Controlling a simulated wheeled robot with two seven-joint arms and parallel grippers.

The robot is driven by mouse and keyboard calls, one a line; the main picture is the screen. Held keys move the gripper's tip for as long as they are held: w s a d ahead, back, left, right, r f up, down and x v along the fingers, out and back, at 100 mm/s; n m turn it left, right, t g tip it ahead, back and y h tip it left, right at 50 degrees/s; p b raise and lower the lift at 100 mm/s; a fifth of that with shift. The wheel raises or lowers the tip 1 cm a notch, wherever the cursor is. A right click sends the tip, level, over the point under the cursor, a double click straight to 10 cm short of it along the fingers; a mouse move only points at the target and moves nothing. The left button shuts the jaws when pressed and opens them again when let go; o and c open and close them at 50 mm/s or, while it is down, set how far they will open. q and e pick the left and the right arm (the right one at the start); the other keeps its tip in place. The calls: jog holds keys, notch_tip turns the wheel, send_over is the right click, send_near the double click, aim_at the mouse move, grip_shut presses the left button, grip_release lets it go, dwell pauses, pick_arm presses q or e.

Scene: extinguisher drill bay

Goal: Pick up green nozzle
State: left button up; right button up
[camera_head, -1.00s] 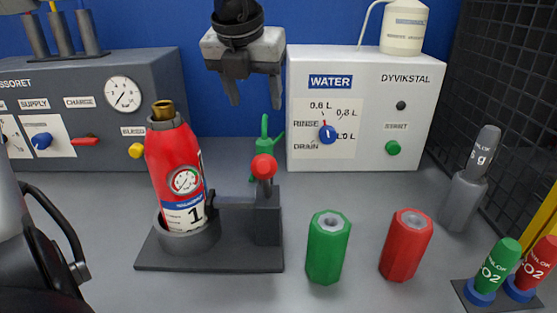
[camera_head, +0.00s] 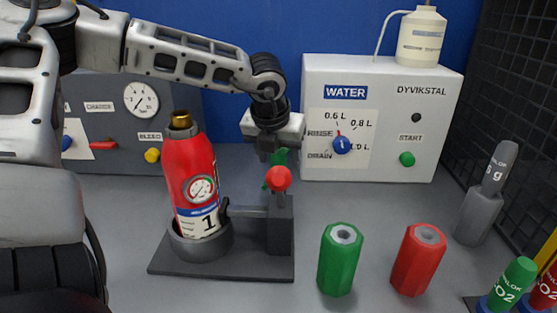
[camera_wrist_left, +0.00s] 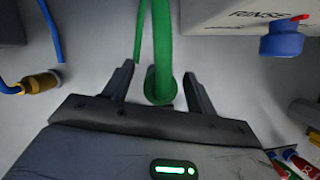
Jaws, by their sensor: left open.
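The green nozzle (camera_head: 279,157) stands behind the red-knobbed clamp in the head view, partly hidden by my left gripper and the knob. In the left wrist view the green nozzle (camera_wrist_left: 162,45) is a thick green tube with a rounded near end, with a thinner green line beside it. My left gripper (camera_head: 271,152) points down over it. In the wrist view my left gripper's fingers (camera_wrist_left: 158,84) are apart, one on each side of the rounded end, with visible gaps. My right gripper is not in view.
A red extinguisher (camera_head: 191,185) leans in a clamp stand (camera_head: 222,268) in front. The white water box (camera_head: 425,110) is close on the right. Green (camera_head: 338,262) and red (camera_head: 415,262) octagonal cylinders stand nearer. A brass fitting (camera_wrist_left: 40,83) shows at left in the wrist view.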

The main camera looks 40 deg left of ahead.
pick_arm(q)
jog(key=shift+x, duration=0.8)
jog(key=c, duration=1.1)
jog(key=shift+r, duration=0.15)
